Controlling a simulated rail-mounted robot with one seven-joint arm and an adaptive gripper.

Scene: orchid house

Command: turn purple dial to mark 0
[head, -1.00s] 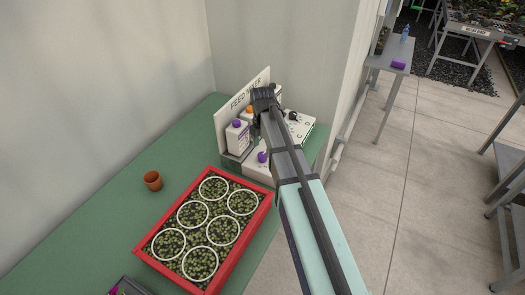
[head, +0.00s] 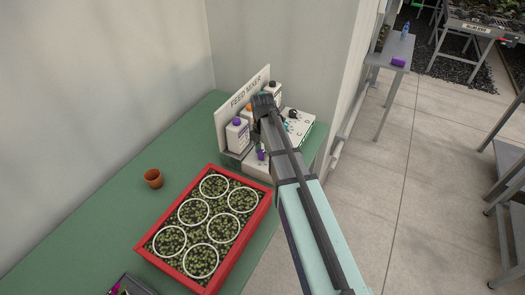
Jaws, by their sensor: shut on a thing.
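The purple dial (head: 261,155) is on the front of the white feed mixer (head: 257,169), on the green bench. Only a narrow purple part of it shows in the head view. My gripper (head: 259,148) reaches down from the end of my arm, with its dark fingertips at the dial. It is shut on the dial. My arm covers much of the mixer, and the dial's pointer and marks are too small or hidden to read.
Bottles with a purple cap (head: 237,133), an orange cap and a black cap stand at the "FEED MIXER" sign (head: 244,101). A red tray (head: 228,267) of potting material with white rings lies just in front. A small terracotta pot (head: 153,178) stands left on open bench.

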